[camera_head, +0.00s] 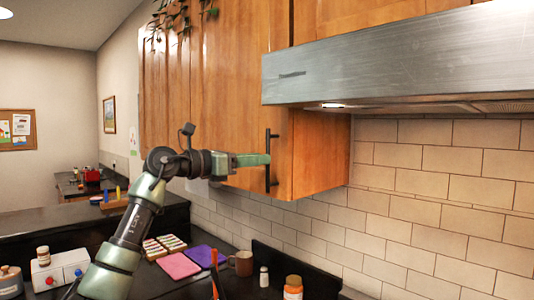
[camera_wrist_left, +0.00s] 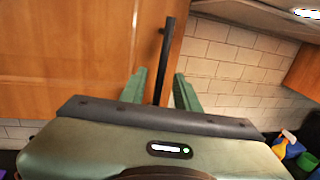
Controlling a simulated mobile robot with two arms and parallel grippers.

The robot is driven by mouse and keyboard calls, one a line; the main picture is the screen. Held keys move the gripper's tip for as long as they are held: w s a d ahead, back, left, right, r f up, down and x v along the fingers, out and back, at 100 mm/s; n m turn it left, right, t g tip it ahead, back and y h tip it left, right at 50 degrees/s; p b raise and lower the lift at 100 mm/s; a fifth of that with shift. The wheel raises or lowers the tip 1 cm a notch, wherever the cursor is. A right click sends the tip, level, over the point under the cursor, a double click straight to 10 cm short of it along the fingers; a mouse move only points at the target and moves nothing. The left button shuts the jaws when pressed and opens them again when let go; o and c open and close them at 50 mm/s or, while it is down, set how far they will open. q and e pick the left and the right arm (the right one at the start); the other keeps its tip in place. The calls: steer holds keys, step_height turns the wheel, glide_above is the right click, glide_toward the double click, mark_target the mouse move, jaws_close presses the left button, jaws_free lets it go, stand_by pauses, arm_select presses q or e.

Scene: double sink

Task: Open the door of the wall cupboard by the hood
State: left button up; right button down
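The wooden wall cupboard door (camera_head: 235,90) is left of the hood and looks shut. Its dark vertical bar handle (camera_head: 268,172) is near the door's right edge. My left gripper (camera_head: 258,160) reaches from the left to the handle at about mid-height. In the left wrist view the green fingers of the left gripper (camera_wrist_left: 160,80) are apart. The handle (camera_wrist_left: 166,50) runs down between them, with a visible gap to the right finger; contact with the left finger is unclear. My right gripper is in neither view.
The metal hood (camera_head: 390,60) juts out right of the door, close to the handle. Below, the dark counter holds a mug (camera_head: 242,263), an orange jar (camera_head: 293,287), and pink (camera_head: 178,265) and purple (camera_head: 205,256) mats. Tiled wall (camera_head: 420,200) lies behind.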

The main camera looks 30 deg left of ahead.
mark_target(268, 184)
arm_select(q)
steer(key=x, duration=0.3)
steer(key=shift+w+d+f+p, duration=0.1)
steer(key=shift+w+d+p, duration=0.05)
steer(key=shift+d+p, duration=0.15)
steer(key=shift+w, duration=0.25)
steer(key=shift+s, duration=0.15)
jaws_close()
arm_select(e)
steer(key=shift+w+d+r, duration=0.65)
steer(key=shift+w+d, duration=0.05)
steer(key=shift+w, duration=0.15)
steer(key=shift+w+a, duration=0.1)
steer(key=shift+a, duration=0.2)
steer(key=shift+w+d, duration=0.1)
